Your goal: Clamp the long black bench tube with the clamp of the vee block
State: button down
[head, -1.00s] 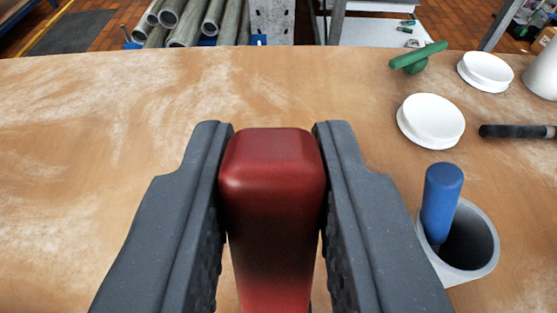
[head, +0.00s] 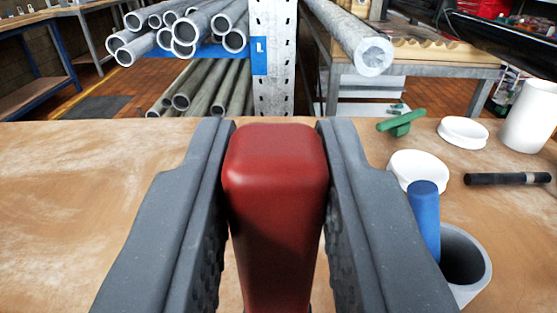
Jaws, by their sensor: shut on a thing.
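My gripper (head: 273,126) is shut on a smooth red piece with rounded edges (head: 274,190), one dark grey finger on each side. Its lower end runs out of view, so I cannot tell what it belongs to. A long, dark, tube-like thing (head: 455,45) runs across the upper right, beyond the table, and is cut by the frame edge; I cannot tell whether it is the bench tube. A shorter black rod with a light band (head: 507,178) lies on the table at the right. I cannot make out the vee block.
A grey cup (head: 466,262) with a blue-handled thing (head: 424,215) stands close right of my gripper. White caps (head: 417,170), a green piece (head: 401,123) and a white cylinder (head: 528,115) lie beyond. Racked pipes (head: 185,30) are behind. The table's left side (head: 80,190) is clear.

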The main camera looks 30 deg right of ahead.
jog(key=shift+a+f, duration=0.25)
jog(key=shift+f, duration=0.1)
dwell(0.3)
jog(key=c, duration=1.2)
grip_release()
jog(key=shift+f, duration=0.15)
jog(key=shift+c, duration=0.2)
jog(key=shift+r, duration=0.2)
jog(key=shift+s+d+r, duration=0.1)
jog(key=shift+s+d, duration=0.05)
jog(key=shift+s, duration=0.1)
